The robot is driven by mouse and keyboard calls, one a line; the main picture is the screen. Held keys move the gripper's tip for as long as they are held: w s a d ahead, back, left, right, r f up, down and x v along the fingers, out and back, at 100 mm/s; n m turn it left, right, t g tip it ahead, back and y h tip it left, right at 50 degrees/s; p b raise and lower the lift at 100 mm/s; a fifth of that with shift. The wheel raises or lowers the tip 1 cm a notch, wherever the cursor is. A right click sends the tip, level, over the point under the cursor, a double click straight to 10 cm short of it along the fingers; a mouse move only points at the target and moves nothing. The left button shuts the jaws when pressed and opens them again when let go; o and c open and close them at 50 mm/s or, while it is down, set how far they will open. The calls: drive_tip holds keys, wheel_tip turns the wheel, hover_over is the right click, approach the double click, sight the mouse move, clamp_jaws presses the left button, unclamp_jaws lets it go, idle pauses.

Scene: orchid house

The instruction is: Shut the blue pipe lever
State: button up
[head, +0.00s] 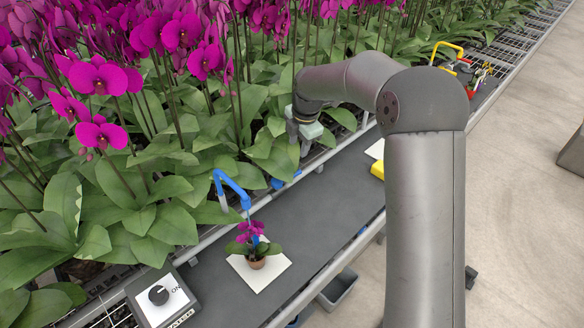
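A small blue part (284,182), perhaps the blue pipe lever, shows at the rear edge of the dark bench, below my gripper. Leaves and the bench rail partly hide it, so I cannot tell how its handle is turned. My gripper (302,144) points down among the orchid leaves, above and slightly right of that blue part and apart from it. I cannot make out a gap between its fingers. A bent blue tube (232,183) with grey sections rises further left, behind a small potted orchid (256,248).
The potted orchid stands on a white square mat (277,277). Dense orchids fill the left and back. A yellow object (377,169) lies beside my arm. The middle of the dark bench (325,212) is clear.

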sight(294, 173)
drive_tip(key=f, duration=0.4)
drive_tip(key=w+a+f+p, duration=0.1)
drive_tip(key=f, duration=0.3)
drive_tip(key=w+f+p, duration=0.1)
drive_tip(key=f, duration=0.4)
drive_tip(key=shift+w+a+f, duration=0.1)
drive_tip(key=shift+a, duration=0.15)
clamp_jaws()
